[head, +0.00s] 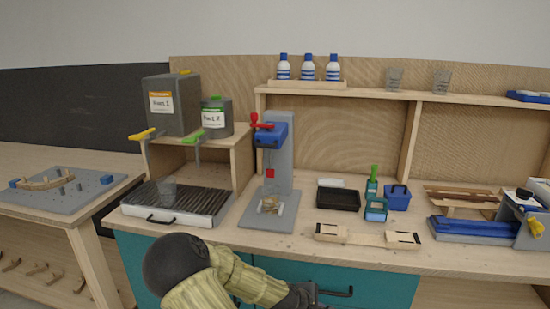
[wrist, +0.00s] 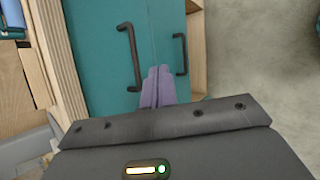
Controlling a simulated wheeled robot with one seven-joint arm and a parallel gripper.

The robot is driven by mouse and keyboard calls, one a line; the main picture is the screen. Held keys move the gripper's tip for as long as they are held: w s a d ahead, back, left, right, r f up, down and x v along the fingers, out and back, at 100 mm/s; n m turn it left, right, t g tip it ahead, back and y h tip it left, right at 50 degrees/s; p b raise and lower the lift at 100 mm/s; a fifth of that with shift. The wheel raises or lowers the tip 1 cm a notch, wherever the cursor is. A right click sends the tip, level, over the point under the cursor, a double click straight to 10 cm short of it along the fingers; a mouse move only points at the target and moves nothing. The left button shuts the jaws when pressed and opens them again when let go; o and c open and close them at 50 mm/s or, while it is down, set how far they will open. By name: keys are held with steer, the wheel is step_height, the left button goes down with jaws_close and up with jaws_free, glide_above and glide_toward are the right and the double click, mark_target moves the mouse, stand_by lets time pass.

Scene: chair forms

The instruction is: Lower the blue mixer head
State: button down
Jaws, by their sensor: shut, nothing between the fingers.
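The blue mixer head (head: 270,135) is mounted high on a grey column (head: 280,160) on the bench. A red lever (head: 255,120) is at its upper left, and a small red part (head: 270,173) hangs below it. A small container (head: 270,204) stands on the grey base (head: 262,222) under the head. My gripper (head: 305,298) is at the bottom of the head view, in front of the teal cabinet, below and well away from the mixer. In the wrist view its fingers (wrist: 158,85) are together and empty, pointing at the teal doors. The mixer is not in the wrist view.
Left of the mixer are a grilled tray (head: 178,198) and a shelf with two labelled containers (head: 172,105). Right of it are a black tray (head: 338,197) and a wooden fixture (head: 366,236). Black handles (wrist: 130,55) stick out from the cabinet doors near my gripper.

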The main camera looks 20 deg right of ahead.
steer(key=s+a+r+m+y, duration=0.4)
steer(key=s+a+r+m, duration=0.1)
steer(key=a, duration=0.4)
steer(key=s+a+r+m+y, duration=0.4)
steer(key=s+a+r, duration=0.3)
steer(key=a, duration=0.3)
steer(key=shift+s+a+m, duration=0.25)
steer(key=shift+m, duration=0.65)
